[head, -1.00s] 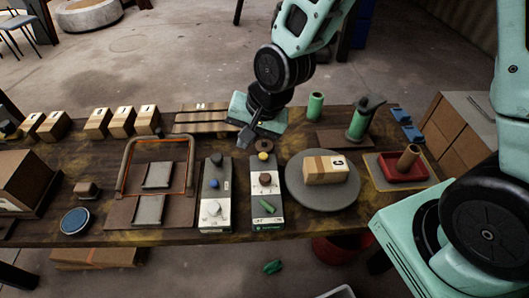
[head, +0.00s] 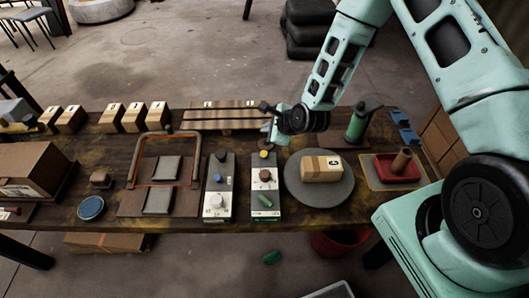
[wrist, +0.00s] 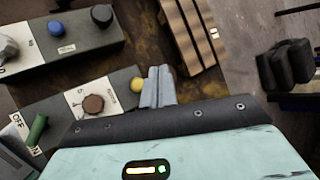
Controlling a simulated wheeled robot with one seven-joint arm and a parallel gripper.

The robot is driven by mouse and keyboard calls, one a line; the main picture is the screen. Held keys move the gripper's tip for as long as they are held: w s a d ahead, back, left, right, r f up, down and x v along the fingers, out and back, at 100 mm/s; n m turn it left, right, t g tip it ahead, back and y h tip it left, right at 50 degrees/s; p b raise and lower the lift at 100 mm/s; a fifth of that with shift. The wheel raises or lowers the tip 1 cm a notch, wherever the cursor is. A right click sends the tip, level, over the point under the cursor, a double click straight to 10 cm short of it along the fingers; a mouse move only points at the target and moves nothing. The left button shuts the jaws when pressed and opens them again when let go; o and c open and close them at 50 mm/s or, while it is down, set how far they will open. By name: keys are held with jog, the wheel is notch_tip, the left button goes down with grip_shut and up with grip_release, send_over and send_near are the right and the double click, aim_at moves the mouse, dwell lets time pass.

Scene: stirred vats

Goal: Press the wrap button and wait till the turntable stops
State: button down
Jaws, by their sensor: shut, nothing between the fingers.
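The turntable (head: 298,190) is a round grey disc carrying a tan box (head: 321,168) with a brown band. Left of it is a control panel (head: 266,203) with a yellow button (head: 263,154), a brown knob (head: 265,175) and a green switch (head: 265,200). My gripper (head: 271,138) is shut and empty, just behind the panel's yellow end. In the wrist view its fingers (wrist: 157,88) show together beside the yellow button (wrist: 137,85); I cannot tell whether they touch it. The green switch (wrist: 37,129) is beside an OFF marking.
A second panel (head: 219,190) with black, blue and white controls stands to the left. An orange-framed fixture (head: 133,165) is farther left. Slatted boards (head: 225,118) lie behind the panels. A red tray (head: 385,172) and a green bottle (head: 356,126) are at the right.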

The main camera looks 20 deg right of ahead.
aim_at(267, 154)
jog(key=shift+f, duration=0.15)
notch_tip(267, 154, down, 8)
jog(key=b, duration=0.6)
jog(key=shift+f, duration=0.25)
dwell(1.8)
jog(key=shift+f+b, duration=0.4)
jog(key=shift+b, duration=0.25)
jog(key=shift+f+b, duration=0.45)
jog(key=shift+f, duration=0.15)
dwell(0.4)
jog(key=shift+r, duration=0.15)
jog(key=shift+r+p, duration=0.7)
jog(key=shift+r, duration=0.2)
